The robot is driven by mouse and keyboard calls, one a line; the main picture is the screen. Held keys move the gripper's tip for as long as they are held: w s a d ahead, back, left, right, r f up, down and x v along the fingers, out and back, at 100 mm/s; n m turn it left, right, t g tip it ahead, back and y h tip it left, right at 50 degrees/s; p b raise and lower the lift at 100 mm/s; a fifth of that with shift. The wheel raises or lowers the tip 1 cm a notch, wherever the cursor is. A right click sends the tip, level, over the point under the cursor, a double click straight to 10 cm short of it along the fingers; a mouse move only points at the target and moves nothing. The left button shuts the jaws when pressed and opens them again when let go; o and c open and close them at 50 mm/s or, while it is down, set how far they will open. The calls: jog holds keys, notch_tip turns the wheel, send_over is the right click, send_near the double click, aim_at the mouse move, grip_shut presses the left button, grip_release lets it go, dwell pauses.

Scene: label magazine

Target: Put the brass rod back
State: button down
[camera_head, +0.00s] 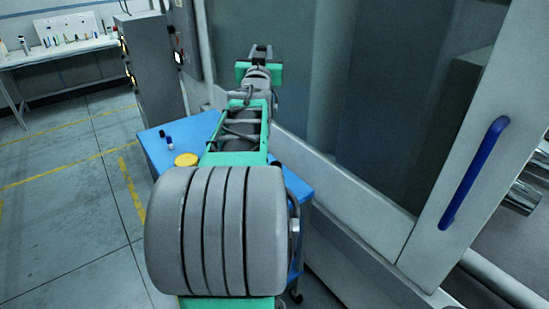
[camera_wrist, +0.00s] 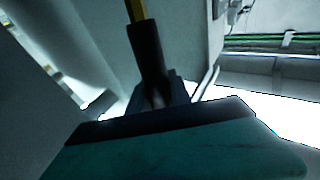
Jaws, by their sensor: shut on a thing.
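My gripper (camera_head: 261,50) is at the far end of my outstretched arm, above and beyond the blue table and close to the grey machine. In the wrist view my gripper (camera_wrist: 158,95) is shut on a slim rod. Its brass-yellow part (camera_wrist: 135,10) shows at the top edge, above a dark section. The rod points up in that picture, tilted slightly. Its far end is out of frame. I cannot make out the rod in the head view, nor clearly tell the dark section from the fingers.
A blue table (camera_head: 150,142) holds a yellow round piece (camera_head: 187,160) and a small blue-and-white item (camera_head: 169,143). The grey machine has a blue-handled door (camera_head: 475,172) at right. A grey cabinet (camera_head: 152,65) stands behind the table. A white bench (camera_head: 62,53) with several small items is far left.

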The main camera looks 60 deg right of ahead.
jog(key=s+d+f+g+y+p, duration=0.1)
jog(key=s+f+g+p, duration=0.1)
jog(key=f, duration=1.9)
jog(key=shift+s+m+g, duration=0.4)
jog(key=shift+s+g, duration=0.1)
jog(key=shift+s, duration=0.55)
jog(key=c, duration=1.5)
grip_release()
jog(key=shift+f, duration=0.1)
jog(key=o, duration=0.3)
jog(key=shift+o, duration=0.2)
